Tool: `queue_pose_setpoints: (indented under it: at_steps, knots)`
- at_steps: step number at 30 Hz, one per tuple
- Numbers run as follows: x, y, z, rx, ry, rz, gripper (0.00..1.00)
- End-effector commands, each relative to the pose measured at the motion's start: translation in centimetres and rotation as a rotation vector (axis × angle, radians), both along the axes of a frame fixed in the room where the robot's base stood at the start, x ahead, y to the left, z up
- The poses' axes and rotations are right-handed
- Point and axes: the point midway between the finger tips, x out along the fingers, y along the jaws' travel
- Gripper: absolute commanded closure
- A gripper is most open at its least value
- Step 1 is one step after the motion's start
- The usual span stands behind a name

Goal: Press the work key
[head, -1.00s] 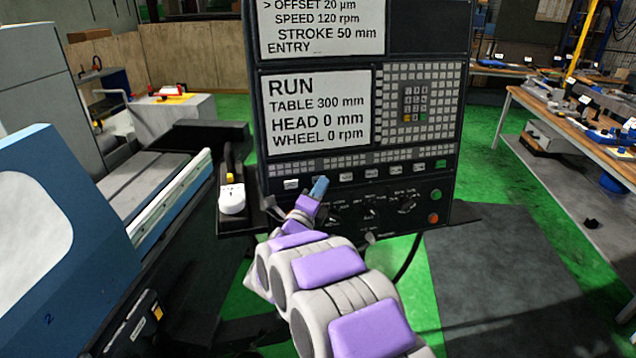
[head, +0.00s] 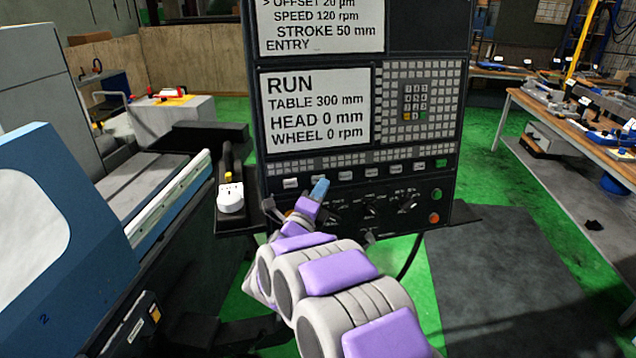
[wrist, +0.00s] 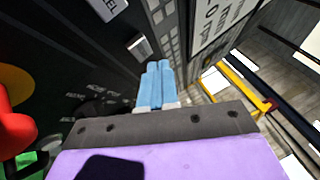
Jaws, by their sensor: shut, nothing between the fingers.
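The control panel (head: 415,140) stands upright in front of me. Below its lower screen runs a row of small white keys, one of them a key (head: 345,176) just right of my fingertips; labels are too small to read in the head view. I cannot tell which is the work key. My gripper (head: 320,188), with blue fingers, is shut and empty in front of the row, hiding part of it. In the wrist view the fingertips (wrist: 159,68) are close to one white key (wrist: 140,45); contact cannot be told. Another key (wrist: 110,8) ends in "EEL".
The lower screen (head: 315,110) reads RUN, TABLE 300 mm, HEAD 0 mm, WHEEL 0 rpm. Knobs (head: 370,210) and a red button (head: 434,218) sit below the keys. A white box-like object (head: 230,198) is left of the panel. A workbench (head: 575,135) stands at right.

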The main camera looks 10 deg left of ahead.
Motion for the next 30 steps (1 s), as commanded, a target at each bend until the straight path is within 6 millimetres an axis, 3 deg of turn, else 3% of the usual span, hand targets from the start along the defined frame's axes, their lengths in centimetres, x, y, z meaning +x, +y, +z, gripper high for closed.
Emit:
queue_pose_setpoints:
  at_steps: [8, 24, 30]
  knots:
    - [-0.5, -0.1, 0.0, 0.0, 0.0, 0.0, 1.0]
    - [-4.5, -1.7, 0.9, 0.003, -0.001, 0.001, 1.0]
    - [-4.6, -1.6, 0.9, 0.001, 0.0, 0.0, 1.0]
